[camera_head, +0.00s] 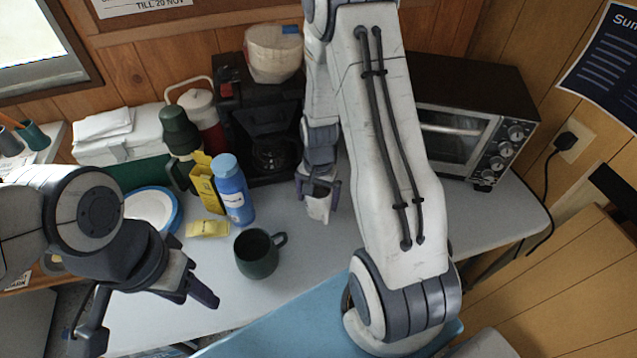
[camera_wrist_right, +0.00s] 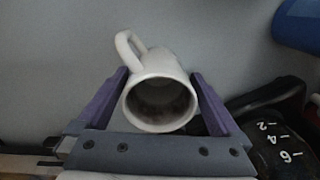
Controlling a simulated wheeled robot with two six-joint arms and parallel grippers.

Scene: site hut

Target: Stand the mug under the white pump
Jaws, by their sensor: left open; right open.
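A white mug (camera_head: 318,208) is on the grey counter in front of the coffee maker. My right gripper (camera_head: 320,188) is open around it. In the right wrist view the mug (camera_wrist_right: 158,66) lies between the two open fingers, its mouth toward the camera and its handle at upper left. A dark green mug (camera_head: 257,256) stands upright near the counter's front, handle to the right. A red flask with a white top and handle (camera_head: 203,108), which looks like the white pump, stands at the back, partly hidden by a green flask. My left gripper (camera_head: 146,312) is open and empty at lower left.
A blue bottle (camera_head: 232,189), yellow box (camera_head: 207,183) and green flask (camera_head: 181,135) stand before the red flask. A yellow sponge (camera_head: 207,229) and plates (camera_head: 150,208) lie nearby. The black coffee maker (camera_head: 262,125) and toaster oven (camera_head: 465,125) fill the back.

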